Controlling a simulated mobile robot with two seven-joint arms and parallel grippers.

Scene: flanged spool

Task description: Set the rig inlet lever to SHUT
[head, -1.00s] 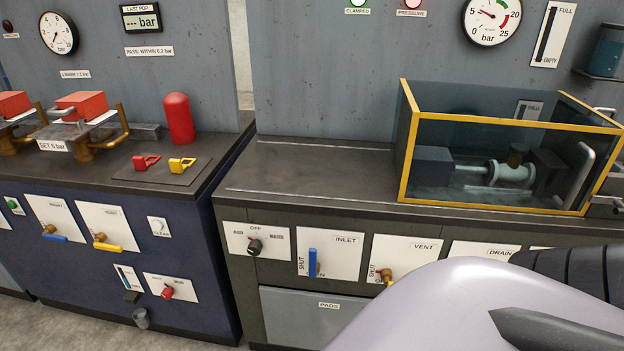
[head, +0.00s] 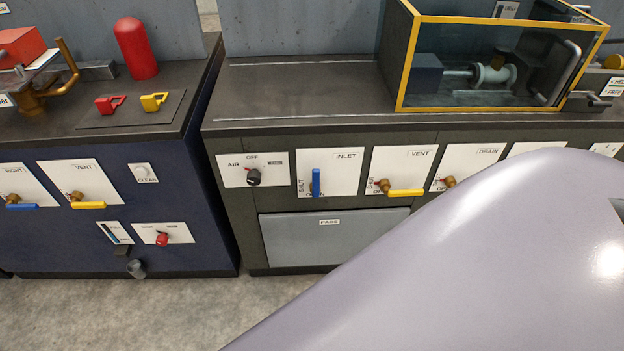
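The blue inlet lever (head: 316,182) stands upright on the white INLET plate (head: 345,173) on the front of the grey rig bench. SHUT is printed sideways at the plate's lower left. A label at the lower edge beside the lever is partly covered and looks like OPEN. The lever's pivot is hidden. Neither gripper is in view. A large pale arm link of mine fills the lower right and covers the lower bench front there.
Left of the inlet is the AIR/OFF/WATER knob (head: 254,176). To its right are the yellow vent lever (head: 406,192) and the drain valve (head: 450,181). Below is the PADS drawer (head: 300,238). A yellow-framed clear box (head: 404,60) stands on the bench. The blue bench (head: 60,240) is at left.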

